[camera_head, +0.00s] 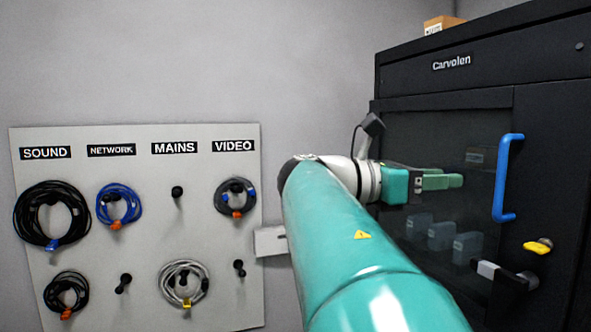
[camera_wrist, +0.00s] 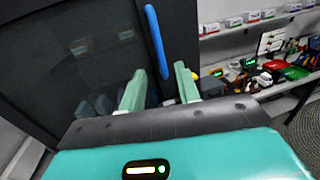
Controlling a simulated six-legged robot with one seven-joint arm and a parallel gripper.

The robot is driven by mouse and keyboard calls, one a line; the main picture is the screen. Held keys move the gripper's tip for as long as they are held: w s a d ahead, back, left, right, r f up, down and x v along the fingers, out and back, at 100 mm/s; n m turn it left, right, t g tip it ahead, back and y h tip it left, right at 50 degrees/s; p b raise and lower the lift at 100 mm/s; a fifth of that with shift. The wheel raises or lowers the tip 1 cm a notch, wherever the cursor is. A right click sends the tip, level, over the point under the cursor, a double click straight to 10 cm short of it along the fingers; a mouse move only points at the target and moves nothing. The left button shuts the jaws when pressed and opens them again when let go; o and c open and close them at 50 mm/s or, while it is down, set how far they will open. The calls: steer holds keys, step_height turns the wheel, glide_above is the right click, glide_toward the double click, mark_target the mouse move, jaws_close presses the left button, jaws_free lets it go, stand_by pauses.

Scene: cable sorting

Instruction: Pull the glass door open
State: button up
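The glass door (camera_head: 425,135) is dark and looks shut in the front of a black cabinet labelled Carvolen. Its upright blue handle (camera_head: 502,178) is on the right side of the door. My gripper (camera_head: 458,181) is in front of the glass, left of the handle, with a visible gap to it in the head view. In the wrist view, the two green fingers (camera_wrist: 161,72) are spread apart with nothing held. The blue handle (camera_wrist: 157,42) shows beyond and between them there. The dark door (camera_wrist: 65,50) fills the left of that view.
A yellow knob (camera_head: 538,246) and a black lever with a pale end (camera_head: 500,273) are below the handle. A cable board (camera_head: 140,185) hangs at left. In the wrist view, a cluttered bench (camera_wrist: 285,88) stands right of the cabinet.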

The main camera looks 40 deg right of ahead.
mark_target(498, 177)
steer(key=x, duration=1.3)
steer(key=shift+d+f, duration=0.15)
steer(key=shift+d, duration=0.1)
jaws_close()
